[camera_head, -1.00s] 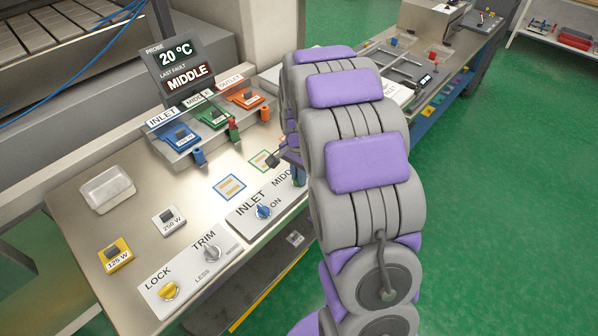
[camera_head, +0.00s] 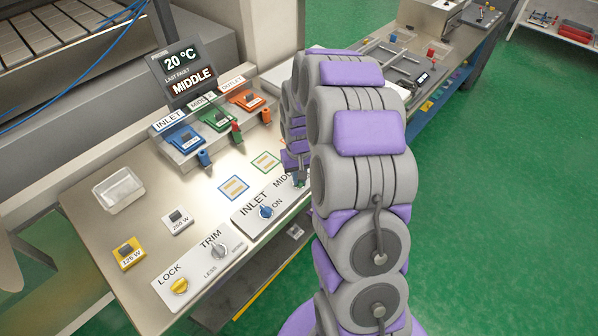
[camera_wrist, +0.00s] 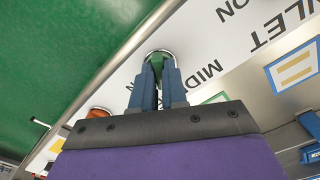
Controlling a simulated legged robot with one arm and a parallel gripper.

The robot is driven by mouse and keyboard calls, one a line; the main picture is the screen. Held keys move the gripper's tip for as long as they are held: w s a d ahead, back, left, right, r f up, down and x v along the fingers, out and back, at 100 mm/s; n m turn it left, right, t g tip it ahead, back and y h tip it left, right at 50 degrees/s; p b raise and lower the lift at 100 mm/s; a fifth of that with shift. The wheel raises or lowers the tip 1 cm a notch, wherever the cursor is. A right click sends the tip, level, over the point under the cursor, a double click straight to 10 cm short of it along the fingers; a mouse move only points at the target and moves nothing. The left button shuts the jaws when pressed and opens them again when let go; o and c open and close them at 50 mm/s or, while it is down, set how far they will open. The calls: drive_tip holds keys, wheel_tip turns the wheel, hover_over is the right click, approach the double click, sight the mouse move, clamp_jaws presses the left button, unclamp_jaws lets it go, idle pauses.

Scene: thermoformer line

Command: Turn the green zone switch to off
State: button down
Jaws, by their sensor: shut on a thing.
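The green zone switch (camera_wrist: 157,60) is a knob on the white panel by the word MIDDLE, which is partly covered. My gripper (camera_wrist: 158,84) points at the panel with its two blue-grey fingers on either side of the green knob, shut on it. In the head view my gripper (camera_head: 299,178) is at the panel's right part, and my arm hides most of the switch. The knob's exact angle is hard to tell.
A blue INLET switch (camera_head: 265,211) sits beside it on the panel. An orange knob (camera_wrist: 98,112) is on the other side. A yellow LOCK knob (camera_head: 180,285) and a grey TRIM knob (camera_head: 219,250) are nearer. Green floor lies beyond the bench edge.

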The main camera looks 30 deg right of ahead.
drive_tip(key=n+p, duration=0.2)
drive_tip(key=n, duration=0.4)
drive_tip(key=shift+w+r+p, duration=0.1)
drive_tip(key=shift+w+p, duration=0.05)
drive_tip(key=shift+p, duration=0.25)
drive_tip(key=shift+n, duration=0.3)
drive_tip(key=c, duration=1.2)
unclamp_jaws()
drive_tip(key=shift+o, duration=0.2)
wheel_tip(320, 180, up, 17)
drive_tip(key=p, duration=0.1)
drive_tip(key=shift+r, duration=0.1)
